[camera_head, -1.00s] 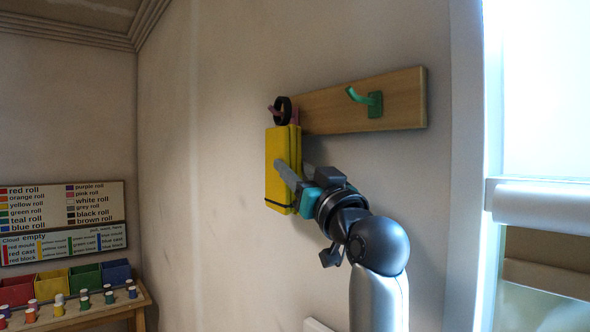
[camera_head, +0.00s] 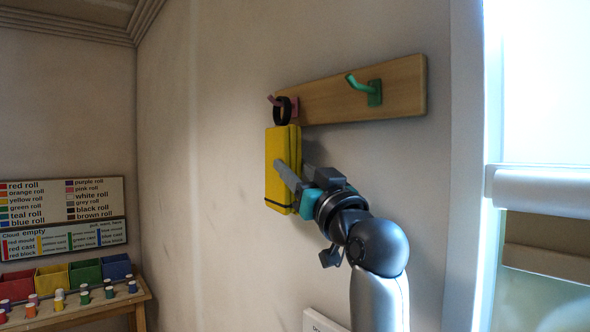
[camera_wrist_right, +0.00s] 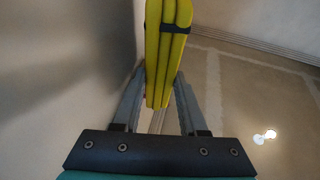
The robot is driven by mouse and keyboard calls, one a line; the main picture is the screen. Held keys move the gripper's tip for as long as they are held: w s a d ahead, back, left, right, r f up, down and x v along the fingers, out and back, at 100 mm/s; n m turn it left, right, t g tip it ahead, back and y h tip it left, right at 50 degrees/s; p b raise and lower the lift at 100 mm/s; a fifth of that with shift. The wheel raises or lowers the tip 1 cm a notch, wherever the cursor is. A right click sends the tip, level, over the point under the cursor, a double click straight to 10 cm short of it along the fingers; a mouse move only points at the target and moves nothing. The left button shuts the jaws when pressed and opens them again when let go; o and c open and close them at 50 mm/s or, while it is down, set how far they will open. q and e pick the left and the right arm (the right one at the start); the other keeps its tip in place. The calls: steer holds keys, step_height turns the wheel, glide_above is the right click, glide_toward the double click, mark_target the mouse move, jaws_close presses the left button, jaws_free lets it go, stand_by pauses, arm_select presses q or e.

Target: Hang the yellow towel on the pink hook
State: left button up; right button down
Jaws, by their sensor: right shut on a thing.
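The yellow towel (camera_head: 279,165) is a folded upright block with a dark band near its bottom and a black loop (camera_head: 282,110) on top. My right gripper (camera_head: 287,172) is shut on the towel; in the right wrist view the folded towel (camera_wrist_right: 166,60) stands between its two fingers. The pink hook (camera_head: 271,100) is at the left end of the wooden board. The loop overlaps the hook in the head view; I cannot tell whether it is around the hook or in front of it. My left gripper is not in view.
The wooden board (camera_head: 335,96) on the wall also carries a green hook (camera_head: 374,92) to the right. A bright window (camera_head: 545,120) is at the far right. A labelled chart (camera_head: 60,215) and a bench with coloured bins (camera_head: 52,275) stand at the lower left.

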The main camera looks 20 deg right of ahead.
steer(key=shift+c, duration=1.8)
jaws_free()
steer(key=b+v, duration=1.2)
steer(key=v, duration=0.3)
steer(key=shift+s, duration=0.15)
steer(key=shift+r, duration=0.1)
